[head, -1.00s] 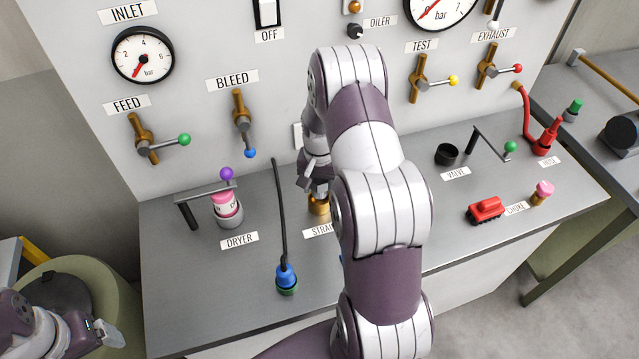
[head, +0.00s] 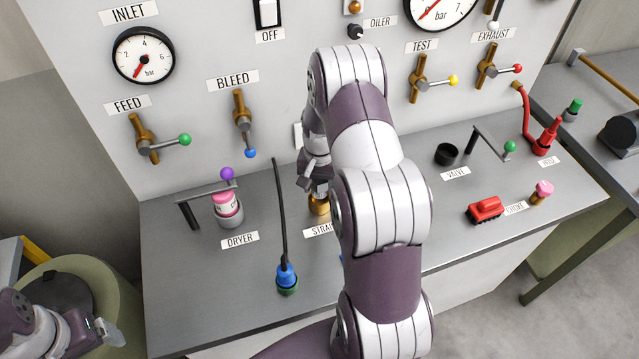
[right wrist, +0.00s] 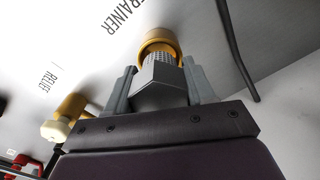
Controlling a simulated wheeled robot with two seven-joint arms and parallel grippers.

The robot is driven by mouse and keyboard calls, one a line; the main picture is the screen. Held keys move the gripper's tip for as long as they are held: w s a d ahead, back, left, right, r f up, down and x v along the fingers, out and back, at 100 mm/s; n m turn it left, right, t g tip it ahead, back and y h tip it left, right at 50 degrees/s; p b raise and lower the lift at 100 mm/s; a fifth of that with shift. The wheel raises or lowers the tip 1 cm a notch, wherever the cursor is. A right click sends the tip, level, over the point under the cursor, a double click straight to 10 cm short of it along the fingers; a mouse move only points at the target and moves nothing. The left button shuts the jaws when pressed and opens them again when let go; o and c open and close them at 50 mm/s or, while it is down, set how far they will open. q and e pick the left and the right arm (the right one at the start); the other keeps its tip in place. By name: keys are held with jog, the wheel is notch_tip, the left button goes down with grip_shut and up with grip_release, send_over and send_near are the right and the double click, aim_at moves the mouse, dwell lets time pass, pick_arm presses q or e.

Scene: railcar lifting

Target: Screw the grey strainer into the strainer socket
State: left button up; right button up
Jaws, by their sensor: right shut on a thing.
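My right gripper (head: 316,186) points down at the brass strainer socket (head: 319,205), behind the STRAINER label. In the right wrist view its two fingers (right wrist: 163,88) are shut on the grey strainer (right wrist: 160,92), one on each side of its hexagonal head. The strainer's mesh end meets the mouth of the brass socket (right wrist: 160,38) and looks in line with it. How deep it sits I cannot tell. In the head view the gripper hides the strainer. My left gripper (head: 108,332) is at the lower left, away from the bench; its fingers are unclear.
The dryer (head: 228,206) with its purple-knobbed lever stands left of the socket. A blue plug (head: 286,275) with a black cable is in front. A red block (head: 485,210) and the black valve cup (head: 447,155) lie to the right. A brass fitting (right wrist: 66,115) shows near the RELIEF label.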

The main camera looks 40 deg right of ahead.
dwell(0.3)
jog(key=shift+f+b, duration=0.45)
jog(key=shift+f, duration=0.4)
jog(key=o, duration=1.3)
jog(key=shift+r, duration=0.1)
notch_tip(320, 180, up, 13)
jog(key=shift+f+b, duration=0.2)
jog(key=shift+b, duration=1.05)
